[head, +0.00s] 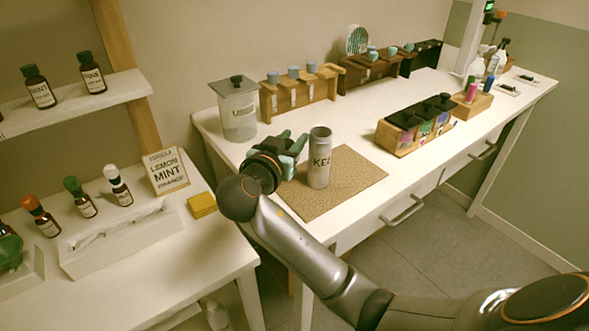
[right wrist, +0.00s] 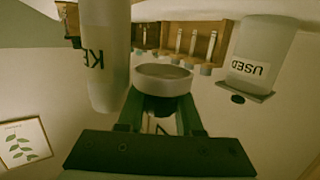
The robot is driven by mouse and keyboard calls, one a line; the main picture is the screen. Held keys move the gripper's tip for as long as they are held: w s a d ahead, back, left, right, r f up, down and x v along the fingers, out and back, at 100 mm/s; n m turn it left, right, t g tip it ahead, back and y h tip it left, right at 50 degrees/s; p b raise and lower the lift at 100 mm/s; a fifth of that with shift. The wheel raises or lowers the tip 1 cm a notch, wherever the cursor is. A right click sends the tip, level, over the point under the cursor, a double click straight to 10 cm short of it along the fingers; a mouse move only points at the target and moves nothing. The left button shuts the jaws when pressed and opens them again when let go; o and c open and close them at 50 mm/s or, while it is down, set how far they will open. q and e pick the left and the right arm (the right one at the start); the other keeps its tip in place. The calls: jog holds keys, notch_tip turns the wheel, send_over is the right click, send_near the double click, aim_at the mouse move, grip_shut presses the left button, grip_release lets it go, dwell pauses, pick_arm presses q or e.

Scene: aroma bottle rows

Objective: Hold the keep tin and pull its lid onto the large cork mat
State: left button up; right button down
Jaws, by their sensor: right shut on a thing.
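The keep tin (head: 319,160) is a grey cylinder lettered "KE…", upright on the large cork mat (head: 340,190). Its top looks open. It also shows upside down at the left of the right wrist view (right wrist: 103,60). My right gripper (head: 290,146) is just left of the tin, above the mat's left edge. In the right wrist view its green fingers (right wrist: 160,105) are shut on a round pale lid (right wrist: 163,77), which is apart from the tin. The lid is not clear in the head view. My left gripper is in neither view, and nothing is seen holding the tin.
A "USED" jar (head: 238,112) with a black knob stands behind my right gripper. Wooden racks (head: 300,93) line the back, and a wooden box of black-topped containers (head: 415,128) stands right of the mat. The mat's front and right parts are clear.

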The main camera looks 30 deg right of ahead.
notch_tip(320, 180, down, 7)
jog(key=shift+f, duration=0.15)
dwell(0.4)
jog(key=shift+f+b, duration=0.1)
jog(key=shift+b, duration=0.25)
jog(key=c, duration=0.8)
grip_release()
jog(key=shift+c, duration=0.2)
